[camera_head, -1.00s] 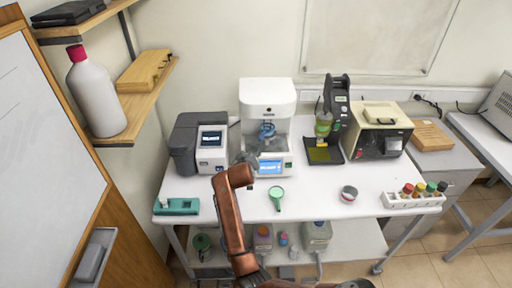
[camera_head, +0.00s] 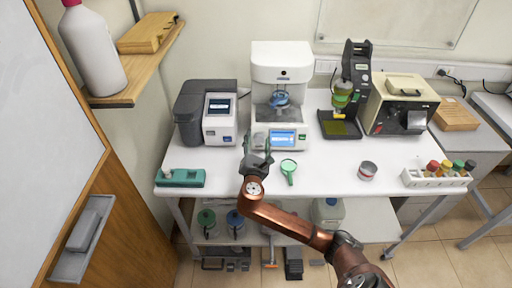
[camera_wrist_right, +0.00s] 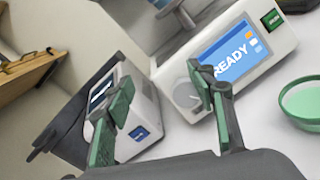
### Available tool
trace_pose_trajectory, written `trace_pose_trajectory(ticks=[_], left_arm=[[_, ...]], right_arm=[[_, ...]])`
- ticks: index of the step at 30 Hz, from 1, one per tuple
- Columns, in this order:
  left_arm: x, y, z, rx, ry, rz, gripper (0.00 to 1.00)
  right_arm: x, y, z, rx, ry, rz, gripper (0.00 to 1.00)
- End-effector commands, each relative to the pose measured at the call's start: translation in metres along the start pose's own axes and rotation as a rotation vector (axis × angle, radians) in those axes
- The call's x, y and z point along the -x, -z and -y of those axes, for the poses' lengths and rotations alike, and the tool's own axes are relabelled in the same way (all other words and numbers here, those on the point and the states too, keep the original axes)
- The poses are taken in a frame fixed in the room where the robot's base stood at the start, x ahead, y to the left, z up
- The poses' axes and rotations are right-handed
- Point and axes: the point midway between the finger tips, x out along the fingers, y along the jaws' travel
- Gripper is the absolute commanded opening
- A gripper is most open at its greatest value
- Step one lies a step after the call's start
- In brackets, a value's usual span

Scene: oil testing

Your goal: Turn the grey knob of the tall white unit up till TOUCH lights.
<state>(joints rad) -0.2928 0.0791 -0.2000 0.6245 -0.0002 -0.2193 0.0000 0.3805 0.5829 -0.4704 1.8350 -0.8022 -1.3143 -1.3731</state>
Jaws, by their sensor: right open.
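The tall white unit (camera_head: 281,62) stands at the back of the white table, with a lit blue screen (camera_head: 283,138) low on its front. In the right wrist view the screen (camera_wrist_right: 230,58) reads READY. The grey knob (camera_wrist_right: 185,94) is left of the screen; the right-hand finger overlaps its right edge. My right gripper (camera_head: 257,150) is open at the unit's lower left front. In the wrist view its fingers (camera_wrist_right: 160,90) are apart, with the knob showing between them, nearer the right-hand finger. I cannot tell whether they touch it. My left gripper is out of view.
A grey and white device (camera_head: 207,112) stands close left of the unit. A green-rimmed magnifier-like thing (camera_head: 288,168) lies right of my gripper. A black stand (camera_head: 352,85) and a beige box (camera_head: 400,105) are further right.

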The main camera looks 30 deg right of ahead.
Motion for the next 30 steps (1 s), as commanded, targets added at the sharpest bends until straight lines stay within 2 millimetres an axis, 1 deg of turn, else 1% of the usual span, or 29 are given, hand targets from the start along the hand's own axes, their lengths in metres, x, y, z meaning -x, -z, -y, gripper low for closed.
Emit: trace_pose_trajectory(ticks=[1, 3, 7, 9, 11, 21, 24, 30], left_arm=[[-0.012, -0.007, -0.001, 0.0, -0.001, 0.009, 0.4], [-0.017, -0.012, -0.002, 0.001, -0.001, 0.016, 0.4], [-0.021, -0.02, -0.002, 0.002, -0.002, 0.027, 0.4], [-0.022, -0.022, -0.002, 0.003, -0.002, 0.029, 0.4], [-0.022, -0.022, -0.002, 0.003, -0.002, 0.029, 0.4], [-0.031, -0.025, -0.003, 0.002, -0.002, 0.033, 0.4], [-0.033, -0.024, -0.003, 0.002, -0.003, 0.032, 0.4], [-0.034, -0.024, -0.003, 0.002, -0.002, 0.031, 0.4]], right_arm=[[0.006, 0.022, 0.013, 0.142, -0.018, 0.003, 0.51], [0.015, 0.039, 0.024, 0.301, -0.038, 0.006, 0.51], [0.025, 0.056, 0.036, 0.467, -0.058, 0.006, 0.51], [0.024, 0.059, 0.038, 0.498, -0.062, 0.007, 0.51], [0.019, 0.058, 0.038, 0.506, -0.061, 0.008, 0.51], [-0.032, 0.059, 0.035, 0.501, -0.061, 0.008, 0.51], [-0.042, 0.06, 0.034, 0.5, -0.061, 0.006, 0.51], [-0.051, 0.059, 0.032, 0.498, -0.062, 0.006, 0.51]])
